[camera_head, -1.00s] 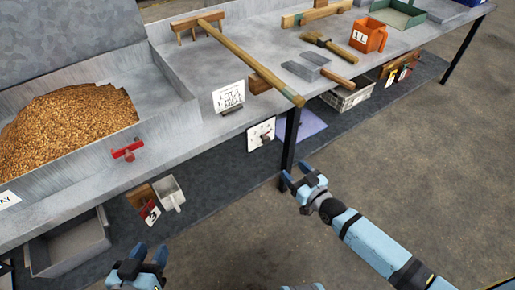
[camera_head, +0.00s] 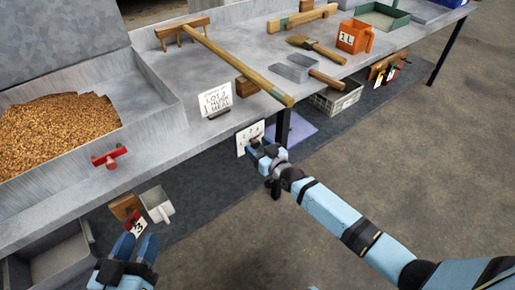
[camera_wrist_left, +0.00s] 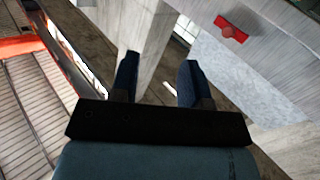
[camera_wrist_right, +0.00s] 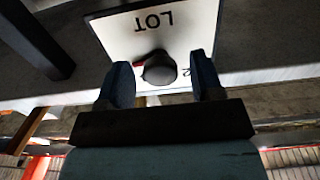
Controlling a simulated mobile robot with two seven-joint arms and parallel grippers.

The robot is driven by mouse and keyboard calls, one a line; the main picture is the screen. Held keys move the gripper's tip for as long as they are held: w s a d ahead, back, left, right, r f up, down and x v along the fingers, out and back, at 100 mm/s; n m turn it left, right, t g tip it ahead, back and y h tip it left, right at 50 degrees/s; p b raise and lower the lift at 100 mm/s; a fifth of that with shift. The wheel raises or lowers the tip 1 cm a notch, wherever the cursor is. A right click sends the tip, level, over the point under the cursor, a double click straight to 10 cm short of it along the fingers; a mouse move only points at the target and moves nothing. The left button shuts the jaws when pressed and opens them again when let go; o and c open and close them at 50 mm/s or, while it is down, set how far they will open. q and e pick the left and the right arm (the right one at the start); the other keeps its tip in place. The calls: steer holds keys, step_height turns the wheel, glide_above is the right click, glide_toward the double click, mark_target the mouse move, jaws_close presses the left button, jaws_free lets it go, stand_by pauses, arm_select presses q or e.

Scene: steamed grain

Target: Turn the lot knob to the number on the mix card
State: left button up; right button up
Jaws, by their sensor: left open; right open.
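The lot knob (camera_wrist_right: 160,70) is a dark round knob on a white plate marked LOT (camera_wrist_right: 120,35), upside down in the right wrist view. In the head view the plate (camera_head: 243,138) hangs at the table's front edge, and my right gripper covers much of it. My right gripper (camera_head: 262,150) is open; in the right wrist view (camera_wrist_right: 163,85) its fingers stand on either side of the knob. Contact cannot be told. The mix card (camera_head: 215,99) stands on the table and seems to read "LOT 2 HUSK MEAL". My left gripper (camera_head: 137,245) is open and empty at lower left.
A grain bin (camera_head: 60,125) fills the table's left side, with a red handle (camera_head: 109,157) on its front. A wooden rake (camera_head: 235,65) lies across the table, its handle end past the front edge. A scoop (camera_head: 157,204) hangs below. Open floor lies at right.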

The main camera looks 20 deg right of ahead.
steer(key=shift+w, duration=0.2)
steer(key=c, duration=0.9)
steer(key=shift+r, duration=0.1)
